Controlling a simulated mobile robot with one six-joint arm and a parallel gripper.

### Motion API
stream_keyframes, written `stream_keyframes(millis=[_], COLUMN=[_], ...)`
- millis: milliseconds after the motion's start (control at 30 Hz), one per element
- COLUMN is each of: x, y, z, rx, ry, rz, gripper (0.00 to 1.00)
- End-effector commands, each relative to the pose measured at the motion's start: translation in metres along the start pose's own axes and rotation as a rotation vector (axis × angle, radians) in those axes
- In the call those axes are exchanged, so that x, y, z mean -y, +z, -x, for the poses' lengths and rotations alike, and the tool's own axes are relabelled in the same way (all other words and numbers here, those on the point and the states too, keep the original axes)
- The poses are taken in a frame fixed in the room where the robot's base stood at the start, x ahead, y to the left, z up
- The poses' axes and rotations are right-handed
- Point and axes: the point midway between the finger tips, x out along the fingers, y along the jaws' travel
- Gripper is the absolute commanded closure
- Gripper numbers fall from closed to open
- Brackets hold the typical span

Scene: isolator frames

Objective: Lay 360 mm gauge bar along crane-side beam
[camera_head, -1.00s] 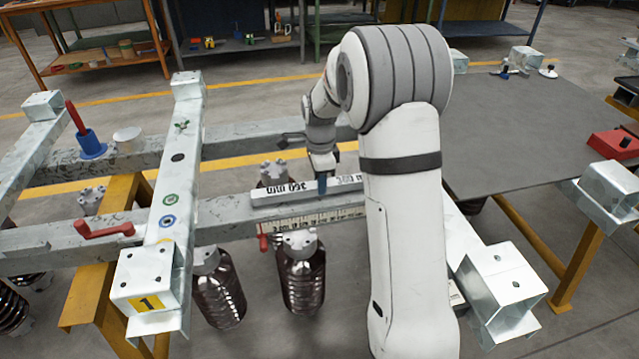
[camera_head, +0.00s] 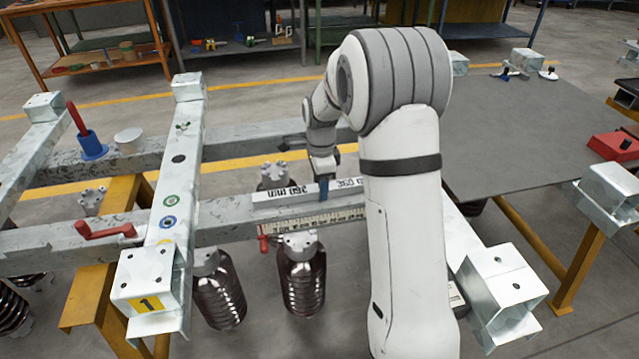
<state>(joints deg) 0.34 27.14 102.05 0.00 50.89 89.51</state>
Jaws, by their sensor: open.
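The gauge bar (camera_head: 268,205) is a long pale bar marked 360 mm. It lies lengthwise along the near grey beam (camera_head: 222,210), above a ruled scale strip (camera_head: 318,222), and appears to rest on the beam. Its right end is hidden behind my arm. My gripper (camera_head: 323,190) is at the bar's middle, pointing down. One blue finger shows in front of the bar; the other is hidden. The jaws are open. Contact between fingers and bar cannot be made out.
A pale crossbeam (camera_head: 160,215) with a yellow 1 label stands left of the bar. A red crank handle (camera_head: 104,230) and blue holder (camera_head: 91,146) are farther left. Dark ribbed cylinders (camera_head: 301,280) hang below the near beam. A grey table (camera_head: 540,125) lies right.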

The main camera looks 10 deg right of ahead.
Motion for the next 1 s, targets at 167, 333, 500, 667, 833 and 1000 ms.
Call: stream_keyframes(millis=[167,333,500,667,833,1000], x=[0.001,0.001,0.001,0.000,-0.018,-0.079], y=[0.000,-0.001,-0.001,-0.001,-0.001,-0.001], z=[0.031,0.069,0.099,0.115,0.129,0.147], rx=[0.000,0.000,0.000,0.000,-0.001,-0.012], ry=[-0.006,-0.006,-0.004,-0.002,-0.014,-0.051], rz=[-0.001,-0.001,-0.001,-0.001,0.093,0.430], gripper=[0.49,0.49,0.49,0.49,0.49,0.49])
